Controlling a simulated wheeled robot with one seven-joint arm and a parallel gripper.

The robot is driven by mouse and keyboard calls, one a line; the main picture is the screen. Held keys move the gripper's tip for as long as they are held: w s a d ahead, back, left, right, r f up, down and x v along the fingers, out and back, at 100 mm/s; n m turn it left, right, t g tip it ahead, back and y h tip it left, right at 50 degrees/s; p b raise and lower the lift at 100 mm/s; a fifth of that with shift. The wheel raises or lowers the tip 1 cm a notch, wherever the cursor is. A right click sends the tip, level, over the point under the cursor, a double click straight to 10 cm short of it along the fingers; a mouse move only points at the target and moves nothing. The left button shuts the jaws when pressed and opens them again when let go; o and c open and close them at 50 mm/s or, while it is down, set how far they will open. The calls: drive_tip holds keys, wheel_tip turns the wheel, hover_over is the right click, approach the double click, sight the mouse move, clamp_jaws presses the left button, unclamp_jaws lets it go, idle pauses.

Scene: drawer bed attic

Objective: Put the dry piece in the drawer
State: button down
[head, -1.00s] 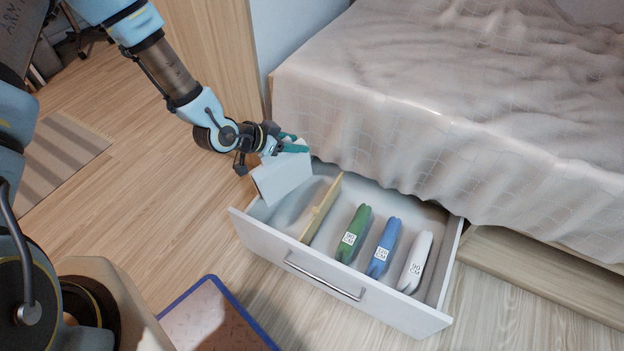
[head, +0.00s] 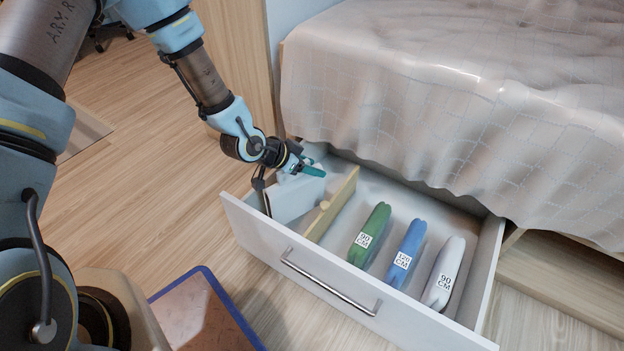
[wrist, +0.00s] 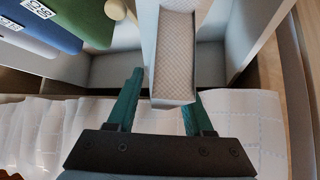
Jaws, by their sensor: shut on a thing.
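The piece is upright inside the left compartment of the open drawer (head: 325,301), left of the wooden divider (head: 332,205).
Right of the divider stand a green piece (head: 371,233), a blue piece (head: 406,252) and a white piece (head: 444,272) with printed labels. The bed (head: 450,90) overhangs the drawer's back. A blue-rimmed tray (head: 232,310) lies in front on the left.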

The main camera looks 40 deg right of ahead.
wheel_tip(320, 180, down, 7)
drive_tip(key=b, duration=0.5)
drive_tip(key=shift+b, duration=0.35)
drive_tip(key=shift+f, duration=0.6)
drive_tip(key=shift+c, duration=1.1)
unclamp_jaws()
